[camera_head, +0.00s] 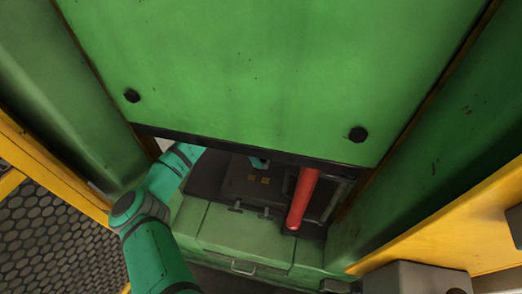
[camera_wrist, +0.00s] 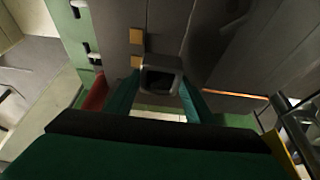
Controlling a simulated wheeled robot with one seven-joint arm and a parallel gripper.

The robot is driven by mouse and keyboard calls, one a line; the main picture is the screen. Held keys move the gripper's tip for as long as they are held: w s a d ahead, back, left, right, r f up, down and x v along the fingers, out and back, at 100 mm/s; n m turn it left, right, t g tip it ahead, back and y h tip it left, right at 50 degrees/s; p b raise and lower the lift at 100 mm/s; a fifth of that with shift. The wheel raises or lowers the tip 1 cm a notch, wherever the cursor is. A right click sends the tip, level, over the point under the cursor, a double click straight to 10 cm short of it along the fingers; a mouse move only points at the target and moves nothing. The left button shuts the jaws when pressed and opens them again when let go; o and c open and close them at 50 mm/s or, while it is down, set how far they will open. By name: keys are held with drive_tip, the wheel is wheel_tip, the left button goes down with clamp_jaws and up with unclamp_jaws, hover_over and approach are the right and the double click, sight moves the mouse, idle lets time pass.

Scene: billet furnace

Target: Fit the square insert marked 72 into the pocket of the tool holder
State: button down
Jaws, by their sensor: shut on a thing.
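My gripper (camera_wrist: 158,92) shows in the wrist view with its two teal fingers shut on a grey, squarish piece with rounded corners (camera_wrist: 160,62). A dark recess or dark face shows on that piece. I cannot read a number on it, so I cannot confirm the 72. Two small gold squares (camera_wrist: 137,37) lie on a dark block just beyond it. In the head view the dark block (camera_head: 238,190) sits inside the opening, and my gripper is mostly hidden behind the green door's lower edge. I cannot make out the tool holder's pocket.
A large green door panel (camera_head: 250,80) hangs above the opening, its dark lower edge close over my arm. A red cylinder (camera_head: 303,195) stands slanted at the opening's right. A green ledge with handles (camera_head: 240,235) lies in front. Yellow rails flank both sides.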

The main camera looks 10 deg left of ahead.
drive_tip(key=shift+f, duration=0.15)
drive_tip(key=shift+f, duration=2)
drive_tip(key=shift+f, duration=0.7)
idle(1.4)
drive_tip(key=c, duration=0.8)
unclamp_jaws()
drive_tip(key=shift+o, duration=0.2)
drive_tip(key=v, duration=0.2)
drive_tip(key=a+v, duration=0.1)
drive_tip(key=v, duration=0.2)
drive_tip(key=a, duration=1.1)
drive_tip(key=shift+s+a, duration=0.1)
